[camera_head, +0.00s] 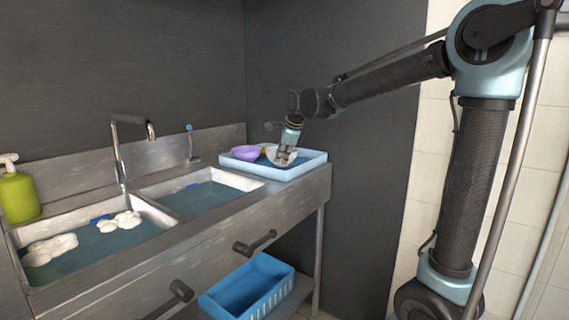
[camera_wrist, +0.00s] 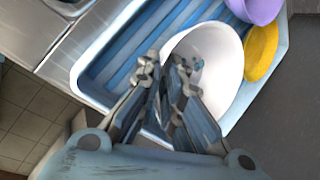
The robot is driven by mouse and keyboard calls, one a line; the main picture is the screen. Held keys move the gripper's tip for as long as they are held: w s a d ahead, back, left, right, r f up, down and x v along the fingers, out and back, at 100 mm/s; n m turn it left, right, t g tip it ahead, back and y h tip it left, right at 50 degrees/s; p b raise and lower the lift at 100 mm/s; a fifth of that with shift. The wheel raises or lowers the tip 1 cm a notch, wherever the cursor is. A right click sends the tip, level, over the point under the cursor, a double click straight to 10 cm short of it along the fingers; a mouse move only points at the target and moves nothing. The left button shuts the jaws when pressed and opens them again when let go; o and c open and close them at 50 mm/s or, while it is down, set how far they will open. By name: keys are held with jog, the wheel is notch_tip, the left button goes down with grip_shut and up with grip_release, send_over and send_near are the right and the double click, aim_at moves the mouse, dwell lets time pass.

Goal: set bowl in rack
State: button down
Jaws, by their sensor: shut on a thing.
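A white bowl (camera_wrist: 222,62) is at my gripper (camera_wrist: 165,75), which is shut on its near rim. The bowl is tilted and lies over the blue ribbed rack (camera_wrist: 125,62) inside a pale tray; whether it touches the rack I cannot tell. In the head view my gripper (camera_head: 284,157) reaches down into the tray (camera_head: 290,173) at the right end of the counter, with the white bowl (camera_head: 273,153) partly hidden behind the fingers.
A purple bowl (camera_head: 245,153) and a yellow dish (camera_wrist: 261,50) are in the tray beside the white bowl. Two water-filled sinks (camera_head: 205,198) lie to the left, one with white foam (camera_head: 120,222). A faucet (camera_head: 120,150) and green soap bottle (camera_head: 18,195) stand behind. A blue basket (camera_head: 248,288) sits below.

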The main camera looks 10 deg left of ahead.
jog(key=shift+f, duration=0.85)
jog(key=c, duration=1.7)
grip_release()
